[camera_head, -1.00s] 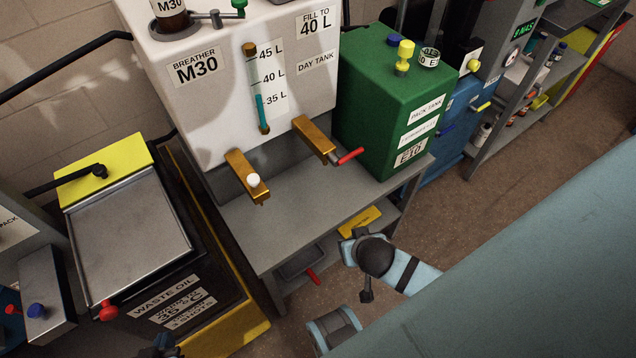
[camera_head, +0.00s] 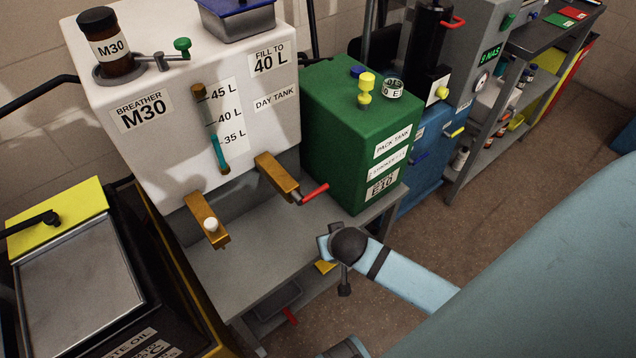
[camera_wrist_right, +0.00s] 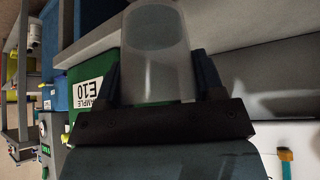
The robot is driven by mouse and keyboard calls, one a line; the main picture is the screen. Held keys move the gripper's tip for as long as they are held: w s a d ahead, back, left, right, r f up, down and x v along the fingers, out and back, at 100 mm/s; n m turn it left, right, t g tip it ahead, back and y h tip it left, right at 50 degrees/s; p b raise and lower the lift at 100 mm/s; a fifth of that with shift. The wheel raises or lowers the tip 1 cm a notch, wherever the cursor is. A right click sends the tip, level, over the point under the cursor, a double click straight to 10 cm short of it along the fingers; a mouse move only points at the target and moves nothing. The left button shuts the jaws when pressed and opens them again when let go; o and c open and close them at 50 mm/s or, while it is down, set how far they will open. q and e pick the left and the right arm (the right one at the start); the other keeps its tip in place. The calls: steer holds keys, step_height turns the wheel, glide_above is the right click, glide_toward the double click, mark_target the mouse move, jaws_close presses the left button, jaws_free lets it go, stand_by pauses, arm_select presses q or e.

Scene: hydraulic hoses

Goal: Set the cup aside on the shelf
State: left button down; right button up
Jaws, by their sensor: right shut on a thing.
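A clear, colourless cup (camera_wrist_right: 157,45) shows in the right wrist view. My right gripper (camera_wrist_right: 158,80) is shut on it, with a dark finger on each side of its wall. The cup looks empty. In the head view my right arm reaches in front of the grey bench (camera_head: 240,262), but I cannot make out the cup or the fingers there. The lower shelf of that bench holds a dark tray (camera_head: 277,300). A grey shelf rack (camera_head: 490,152) stands at the right, with bottles and small items on its levels. My left gripper is not in view.
A waste oil bin (camera_head: 75,270) is at the left. Brown floor is clear before the rack.

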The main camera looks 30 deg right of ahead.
steer(key=w+d, duration=0.1)
steer(key=w, duration=0.2)
steer(key=w+d, duration=0.1)
steer(key=w, duration=0.2)
steer(key=w+d, duration=0.1)
steer(key=w, duration=0.2)
steer(key=shift+b, duration=0.4)
step_height(320, 180, down, 3)
steer(key=shift+f+b, duration=0.1)
steer(key=shift+b, duration=0.4)
steer(key=shift+f, duration=0.3)
steer(key=o, duration=0.9)
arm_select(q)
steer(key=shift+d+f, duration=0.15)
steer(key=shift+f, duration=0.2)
